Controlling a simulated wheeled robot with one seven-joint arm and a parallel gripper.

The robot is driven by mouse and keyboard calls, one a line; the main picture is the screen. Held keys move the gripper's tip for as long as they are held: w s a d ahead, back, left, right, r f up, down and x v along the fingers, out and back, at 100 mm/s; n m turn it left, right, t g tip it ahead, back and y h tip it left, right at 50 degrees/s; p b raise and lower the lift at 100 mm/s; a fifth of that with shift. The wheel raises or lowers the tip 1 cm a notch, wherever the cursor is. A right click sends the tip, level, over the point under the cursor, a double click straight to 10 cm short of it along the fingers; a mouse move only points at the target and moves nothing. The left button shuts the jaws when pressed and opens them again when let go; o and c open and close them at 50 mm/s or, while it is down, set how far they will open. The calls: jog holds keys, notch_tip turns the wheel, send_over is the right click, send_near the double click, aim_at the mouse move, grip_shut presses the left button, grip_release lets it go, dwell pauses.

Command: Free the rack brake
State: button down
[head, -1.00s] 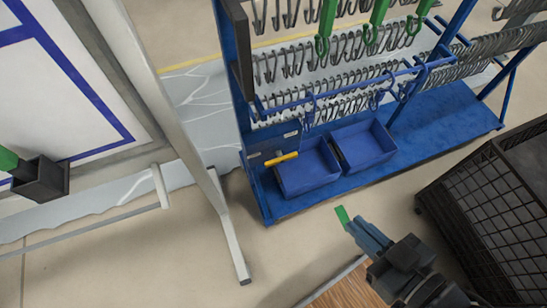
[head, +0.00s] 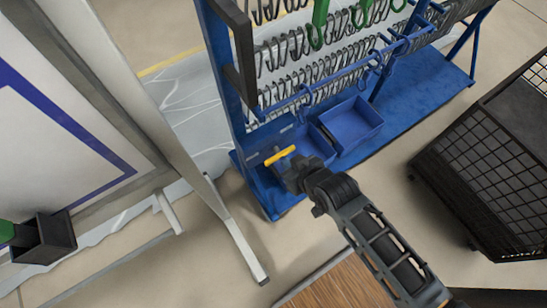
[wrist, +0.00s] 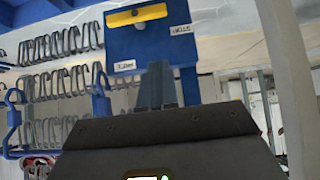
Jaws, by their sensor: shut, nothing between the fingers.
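The yellow brake handle (head: 279,155) is a short bar on a blue plate at the near left end of the blue hook rack (head: 228,90). It lies slantwise in the head view. In the wrist view the handle (wrist: 136,14) is at the top, on the blue plate (wrist: 160,45) with two small white labels, too small to read surely. My gripper (wrist: 157,85) is shut and empty, its fingers pointing at the plate below the handle in that view. In the head view my gripper is just right of the handle, its fingertips hidden; contact cannot be told.
Blue bins (head: 352,125) stand on the rack's base, one partly behind my gripper. Metal hooks hang in rows above. A black mesh cage (head: 490,165) is at right, a whiteboard stand (head: 235,235) at left. A wooden surface (head: 335,285) is at the bottom. Open floor lies between.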

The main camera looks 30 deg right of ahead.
jog(key=shift+w+f, duration=0.1)
jog(key=shift+w, duration=0.15)
jog(key=b, duration=0.2)
send_over(280, 155)
jog(key=s+a, duration=0.2)
jog(key=a, duration=0.2)
notch_tip(280, 155, down, 7)
jog(key=shift+d+f, duration=0.15)
jog(key=shift+f, duration=1.85)
